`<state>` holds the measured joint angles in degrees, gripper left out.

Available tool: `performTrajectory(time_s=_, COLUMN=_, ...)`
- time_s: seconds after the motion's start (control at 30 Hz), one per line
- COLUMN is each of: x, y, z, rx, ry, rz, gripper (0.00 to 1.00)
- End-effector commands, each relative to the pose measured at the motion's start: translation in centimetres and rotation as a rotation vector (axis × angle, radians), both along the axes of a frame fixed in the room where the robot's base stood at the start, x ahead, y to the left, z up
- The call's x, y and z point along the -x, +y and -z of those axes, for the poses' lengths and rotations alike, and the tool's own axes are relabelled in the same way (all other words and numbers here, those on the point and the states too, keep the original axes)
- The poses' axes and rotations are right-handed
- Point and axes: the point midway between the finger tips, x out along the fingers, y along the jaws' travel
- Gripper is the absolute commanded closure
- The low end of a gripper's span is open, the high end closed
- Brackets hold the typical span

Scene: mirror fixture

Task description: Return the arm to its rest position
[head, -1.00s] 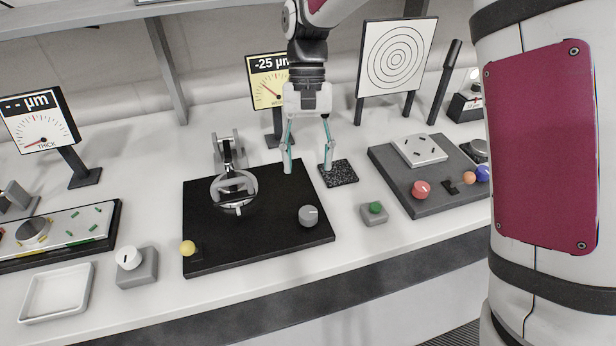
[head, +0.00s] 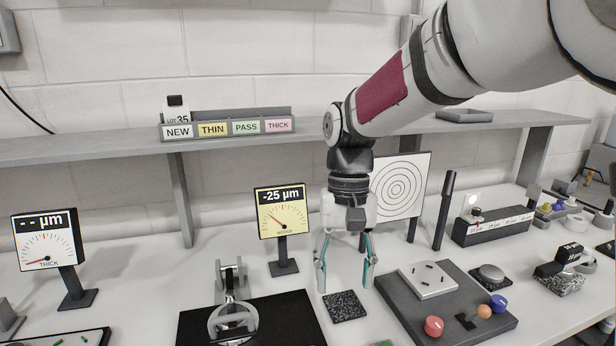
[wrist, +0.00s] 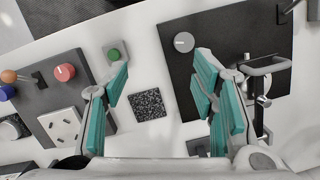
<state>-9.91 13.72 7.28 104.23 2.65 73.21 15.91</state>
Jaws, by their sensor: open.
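My gripper (head: 345,278) hangs from my arm over the bench in the head view, its teal-padded fingers pointing down and spread apart. It is empty. In the wrist view my gripper (wrist: 160,100) shows its two fingers wide apart, with the speckled black square pad (wrist: 148,105) on the bench visible between them. The same pad shows in the head view (head: 345,306) just below the fingertips. My arm reaches in from the upper right of the head view.
A black board (head: 270,325) with a mirror fixture (head: 232,315) stands left of the gripper. A gauge (head: 281,215) reads -25 µm. A grey board (head: 440,300) with coloured knobs and a target panel (head: 398,188) are on the right. A shelf (head: 90,150) runs behind.

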Motion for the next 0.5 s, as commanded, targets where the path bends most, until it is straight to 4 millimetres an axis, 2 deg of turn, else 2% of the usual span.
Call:
performTrajectory(time_s=0.03, x=1.1, y=-1.1, z=-1.3, rx=-0.002, ry=-0.042, rz=0.002, gripper=0.47)
performTrajectory(time_s=0.2, x=4.4, y=-4.6, z=-4.1, rx=-0.003, ry=-0.172, rz=0.004, gripper=0.47)
performTrajectory(time_s=0.5, x=11.3, y=-9.6, z=-6.3, rx=0.003, ry=-0.396, rz=0.009, gripper=0.47)
